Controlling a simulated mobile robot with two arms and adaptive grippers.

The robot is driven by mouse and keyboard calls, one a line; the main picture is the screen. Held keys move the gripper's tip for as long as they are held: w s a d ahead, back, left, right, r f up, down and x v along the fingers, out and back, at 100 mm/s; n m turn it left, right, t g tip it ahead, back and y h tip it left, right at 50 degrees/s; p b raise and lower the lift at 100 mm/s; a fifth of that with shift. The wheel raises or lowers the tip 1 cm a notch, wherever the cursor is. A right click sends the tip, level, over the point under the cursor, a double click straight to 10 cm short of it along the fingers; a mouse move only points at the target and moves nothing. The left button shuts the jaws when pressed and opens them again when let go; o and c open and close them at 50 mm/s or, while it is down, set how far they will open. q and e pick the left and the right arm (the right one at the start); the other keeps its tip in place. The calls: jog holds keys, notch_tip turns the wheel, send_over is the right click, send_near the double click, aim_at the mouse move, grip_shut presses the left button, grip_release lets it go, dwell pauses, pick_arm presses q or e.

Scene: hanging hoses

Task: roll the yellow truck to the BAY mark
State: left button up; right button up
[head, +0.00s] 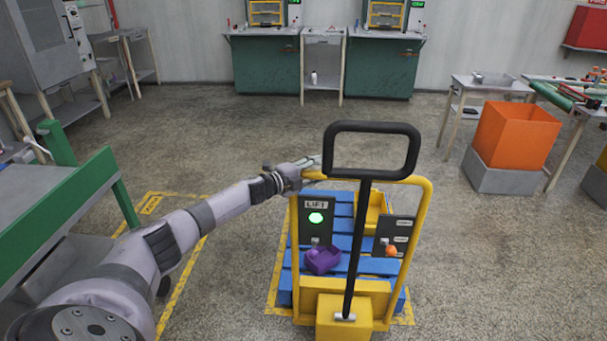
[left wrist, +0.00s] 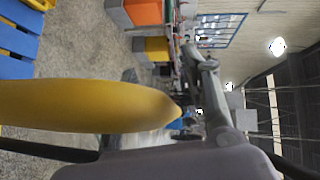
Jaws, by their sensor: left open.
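The yellow truck (head: 424,215) stands upright in front of me, with a black loop handle (head: 372,127) and a blue pallet (head: 342,210) at its far side. My left gripper (head: 309,166) is open at the top left corner of the truck's yellow frame. In the left wrist view the yellow bar (left wrist: 85,104) is very close, beside a grey finger (left wrist: 210,100); whether they touch is unclear. The BAY mark (head: 151,204) is a small yellow label on a yellow floor outline at the left, partly hidden by my left arm. My right gripper is out of view.
A green-railed table (head: 85,203) stands at the left, near the floor outline. A purple bin (head: 322,260) and a yellow bin (head: 376,207) are on the pallet. An orange bin (head: 515,135) stands at the right. The floor behind the truck is clear.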

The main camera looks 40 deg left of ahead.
pick_arm(q)
jog(key=v, duration=1.1)
jog(key=shift+s, duration=0.2)
jog(key=shift+a+r, duration=0.15)
